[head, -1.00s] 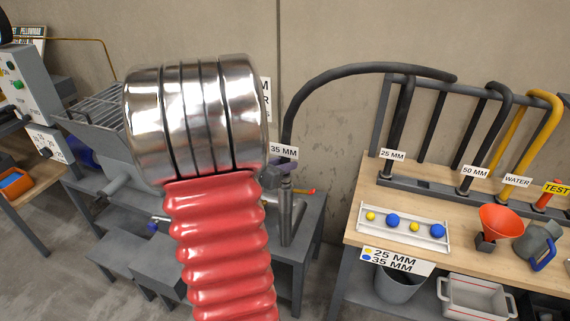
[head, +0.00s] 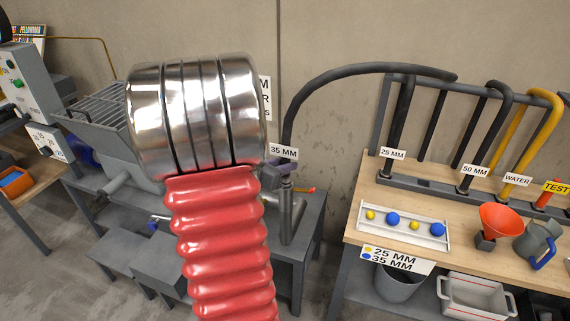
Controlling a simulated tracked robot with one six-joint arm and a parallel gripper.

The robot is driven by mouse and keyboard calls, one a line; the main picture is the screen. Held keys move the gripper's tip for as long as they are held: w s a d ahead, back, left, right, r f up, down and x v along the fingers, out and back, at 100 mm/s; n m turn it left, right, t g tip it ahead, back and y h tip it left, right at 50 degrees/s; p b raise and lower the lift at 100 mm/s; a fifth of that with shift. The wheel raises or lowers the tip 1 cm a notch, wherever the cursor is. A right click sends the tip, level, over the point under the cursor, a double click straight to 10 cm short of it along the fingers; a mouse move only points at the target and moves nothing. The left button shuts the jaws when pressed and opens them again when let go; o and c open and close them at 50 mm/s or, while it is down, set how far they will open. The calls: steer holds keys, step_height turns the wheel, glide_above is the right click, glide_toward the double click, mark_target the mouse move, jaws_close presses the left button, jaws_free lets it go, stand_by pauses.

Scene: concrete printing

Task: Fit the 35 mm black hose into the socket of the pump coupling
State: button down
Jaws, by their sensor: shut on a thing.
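The black hose (head: 345,72) arches from the rack on the right over to the left. It drops steeply to a white "35 MM" tag (head: 283,152), which hides part of its lower end. The grey pump coupling (head: 286,205) stands upright just below the tag, on the grey pump stand. I cannot tell whether the hose end is inside the socket or just above it. My arm's shiny metal wrist and red ribbed sleeve fill the middle of the head view, just left of the coupling.
A wooden bench (head: 365,215) on the right holds a hose rack (head: 430,188), a tray of yellow and blue balls (head: 402,236) and an orange funnel (head: 502,222). A small red-handled valve (head: 305,190) sits beside the coupling. A grey hopper (head: 110,135) stands left.

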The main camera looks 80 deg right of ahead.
steer(key=shift+f, duration=1.6)
steer(key=c, duration=1.5)
jaws_free()
steer(key=shift+f, duration=0.1)
steer(key=v, duration=1.4)
steer(key=shift+s, duration=0.1)
